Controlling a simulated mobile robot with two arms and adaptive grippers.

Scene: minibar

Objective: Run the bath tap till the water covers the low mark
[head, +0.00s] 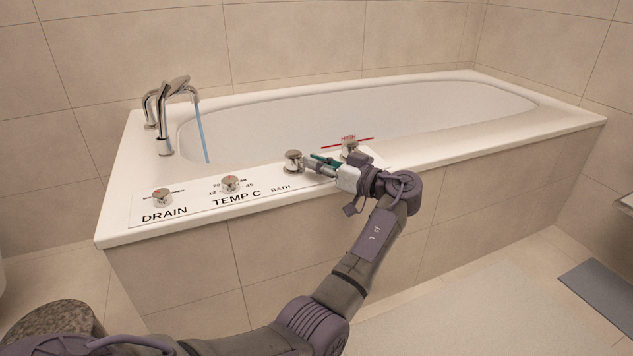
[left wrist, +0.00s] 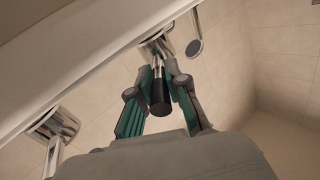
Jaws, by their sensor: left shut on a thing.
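The white bath (head: 470,128) stands against the tiled wall. Its chrome tap (head: 163,115) is at the left end, and a thin blue stream of water (head: 203,132) falls from it into the tub. The chrome BATH knob (head: 293,160) sits on the front rim. My left gripper (head: 322,163) is at this knob, shut on its handle. The left wrist view shows the black-tipped handle (left wrist: 159,93) between the fingers of the gripper (left wrist: 163,82). A red line marked HIGH (head: 348,138) shows on the tub. I see no low mark, and the water surface is hidden. My right gripper is out of view.
The DRAIN knob (head: 161,196) and the TEMP C knob (head: 230,184) stand left of the BATH knob on the label panel. Another chrome knob (head: 349,146) stands to its right, close behind my gripper. A grey mat (head: 602,292) lies on the floor at right.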

